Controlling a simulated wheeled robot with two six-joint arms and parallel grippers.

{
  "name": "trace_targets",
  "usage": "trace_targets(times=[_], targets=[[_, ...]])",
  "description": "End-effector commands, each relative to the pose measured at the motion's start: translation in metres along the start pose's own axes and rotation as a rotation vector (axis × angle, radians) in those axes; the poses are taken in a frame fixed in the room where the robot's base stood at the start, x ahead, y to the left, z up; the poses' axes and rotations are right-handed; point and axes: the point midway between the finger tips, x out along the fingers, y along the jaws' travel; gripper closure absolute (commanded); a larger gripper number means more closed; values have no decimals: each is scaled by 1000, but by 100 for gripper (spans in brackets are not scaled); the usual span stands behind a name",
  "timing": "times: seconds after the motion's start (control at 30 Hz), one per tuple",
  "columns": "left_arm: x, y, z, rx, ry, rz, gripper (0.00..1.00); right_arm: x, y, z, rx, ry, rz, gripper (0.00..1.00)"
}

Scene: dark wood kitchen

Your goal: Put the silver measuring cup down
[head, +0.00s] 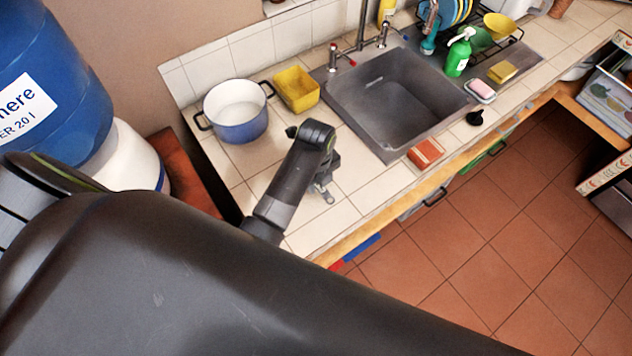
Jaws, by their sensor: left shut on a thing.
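My left gripper (324,181) is over the tiled counter, left of the sink and right of the blue pot, pointing down. It is shut on a small grey thing, apparently the silver measuring cup (326,195), low over the tiles. The gripper and wrist hide much of it, so I cannot tell whether it touches the counter. My right gripper is not in view.
A white-and-blue pot (237,127) and a yellow container (296,89) stand behind the gripper. The sink (395,105) lies to the right, with a red-brown sponge or brick (426,153) by its front edge. Bare tiles (327,228) lie in front of the gripper.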

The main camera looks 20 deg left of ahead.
Motion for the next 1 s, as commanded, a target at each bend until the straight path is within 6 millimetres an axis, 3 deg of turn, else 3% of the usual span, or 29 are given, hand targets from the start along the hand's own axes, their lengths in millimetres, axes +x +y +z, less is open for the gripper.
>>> trace_targets(times=[0.07, 0.17, 0.5, 0.53, 0.67, 1.0], targets=[[7, 1, 0, 0, 2, 2, 100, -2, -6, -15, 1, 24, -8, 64], [12, 0, 0, -1, 0, 0, 100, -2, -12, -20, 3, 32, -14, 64], [15, 1, 0, -1, 0, 1, 100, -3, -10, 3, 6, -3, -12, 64], [15, 0, 0, -1, 0, 0, 77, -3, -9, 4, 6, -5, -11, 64], [15, 0, 0, -1, 0, 0, 60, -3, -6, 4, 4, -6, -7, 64], [12, 0, 0, -1, 0, -1, 59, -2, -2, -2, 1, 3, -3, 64]])
